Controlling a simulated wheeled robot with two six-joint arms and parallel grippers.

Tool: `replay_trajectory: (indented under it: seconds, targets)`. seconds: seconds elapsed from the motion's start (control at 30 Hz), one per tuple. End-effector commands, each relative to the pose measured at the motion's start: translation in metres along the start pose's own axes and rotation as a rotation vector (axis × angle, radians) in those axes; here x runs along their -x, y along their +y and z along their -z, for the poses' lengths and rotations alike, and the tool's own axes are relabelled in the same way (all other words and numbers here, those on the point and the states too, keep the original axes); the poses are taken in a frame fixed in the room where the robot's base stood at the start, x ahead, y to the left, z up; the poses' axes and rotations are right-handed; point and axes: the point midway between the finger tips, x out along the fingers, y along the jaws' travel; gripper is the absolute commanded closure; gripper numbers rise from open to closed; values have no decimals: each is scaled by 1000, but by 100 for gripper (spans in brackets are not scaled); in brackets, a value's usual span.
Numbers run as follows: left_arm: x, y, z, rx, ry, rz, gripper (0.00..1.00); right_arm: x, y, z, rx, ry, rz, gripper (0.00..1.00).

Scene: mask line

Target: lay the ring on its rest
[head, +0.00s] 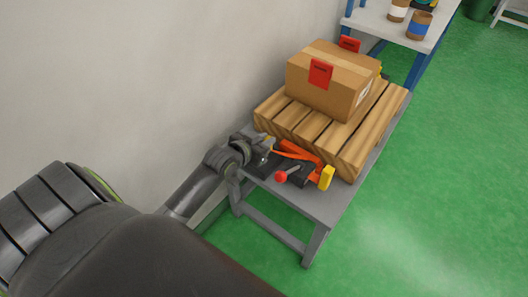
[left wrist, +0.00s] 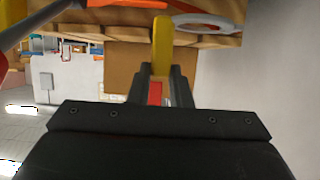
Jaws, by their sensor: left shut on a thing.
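My left gripper (head: 264,146) is at the near left corner of the grey table, beside the wooden pallet. In the left wrist view its fingers (left wrist: 162,75) are shut on a narrow yellow piece (left wrist: 162,40), with a red part (left wrist: 155,92) between them. A pale grey, curved, ring-like piece (left wrist: 207,22) shows beyond the fingers against wood; I cannot tell whether it joins the yellow piece. An orange tool (head: 300,154) with a yellow end (head: 327,177) and a red knob (head: 281,176) lies on the table by the pallet. No rest can be made out clearly. My right gripper is not in view.
The slatted wooden pallet (head: 367,135) on the grey table (head: 322,208) carries a taped cardboard box (head: 345,95) with red labels. A wall stands close at the left. A blue-legged bench (head: 400,32) with cans stands behind. Green floor is clear at right.

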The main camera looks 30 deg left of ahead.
Motion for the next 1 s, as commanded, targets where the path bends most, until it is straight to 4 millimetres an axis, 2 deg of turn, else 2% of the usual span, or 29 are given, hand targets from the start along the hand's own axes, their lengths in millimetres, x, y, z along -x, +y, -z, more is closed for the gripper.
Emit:
replay_trajectory:
  seconds: [0.17, 0.5, 0.97, 1.0]
  targets:
    - [-4, 0, -10, 1, 1, -1, 100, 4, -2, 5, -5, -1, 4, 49]
    - [-18, 0, -43, 1, 0, -1, 100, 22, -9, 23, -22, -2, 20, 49]
    - [-20, 0, -48, 0, 1, -1, 100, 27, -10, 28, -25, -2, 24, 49]
    - [-19, 0, -48, 0, 0, -1, 77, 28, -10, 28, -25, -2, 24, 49]
